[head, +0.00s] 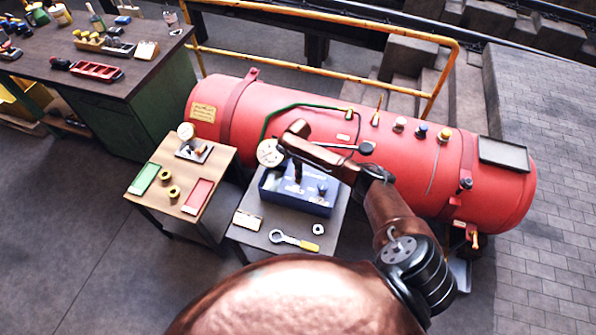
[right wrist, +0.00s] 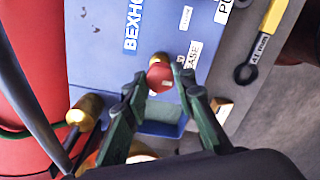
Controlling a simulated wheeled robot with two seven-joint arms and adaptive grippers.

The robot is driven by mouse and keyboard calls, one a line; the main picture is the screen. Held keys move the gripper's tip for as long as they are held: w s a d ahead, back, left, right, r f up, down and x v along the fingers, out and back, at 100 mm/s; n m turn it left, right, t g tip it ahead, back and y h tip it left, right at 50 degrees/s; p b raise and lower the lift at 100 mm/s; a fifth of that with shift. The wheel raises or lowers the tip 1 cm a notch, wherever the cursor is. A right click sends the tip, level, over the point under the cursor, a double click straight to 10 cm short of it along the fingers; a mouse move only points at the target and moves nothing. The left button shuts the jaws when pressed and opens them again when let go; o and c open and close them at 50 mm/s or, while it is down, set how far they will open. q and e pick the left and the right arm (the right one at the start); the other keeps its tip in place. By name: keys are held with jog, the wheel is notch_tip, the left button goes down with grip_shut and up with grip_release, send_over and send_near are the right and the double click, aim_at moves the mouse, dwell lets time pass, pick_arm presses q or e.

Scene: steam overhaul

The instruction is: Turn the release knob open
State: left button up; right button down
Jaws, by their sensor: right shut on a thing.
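The blue test pump box (head: 303,197) stands on a small grey table, with a round dial gauge (head: 270,152) at its back left corner. My right arm reaches over it from the right, and my right gripper (head: 297,172) points down at its top. In the right wrist view the red release knob (right wrist: 159,76) sits between the fingertips of my right gripper (right wrist: 158,73), which are shut on it. A partly covered label (right wrist: 193,53) is beside it. The knob is hidden by the gripper in the head view. My left gripper is not in view.
A red boiler (head: 400,165) lies close behind the pump. A dark green hose (head: 282,111) arches beside the gauge. A yellow-handled spanner (head: 294,241) and a ring (head: 318,229) lie in front of the box. A wooden side table (head: 160,215) stands left.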

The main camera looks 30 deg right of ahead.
jog(key=shift+s, duration=0.1)
dwell(0.3)
jog(key=c, duration=1.6)
grip_release()
notch_tip(320, 180, up, 12)
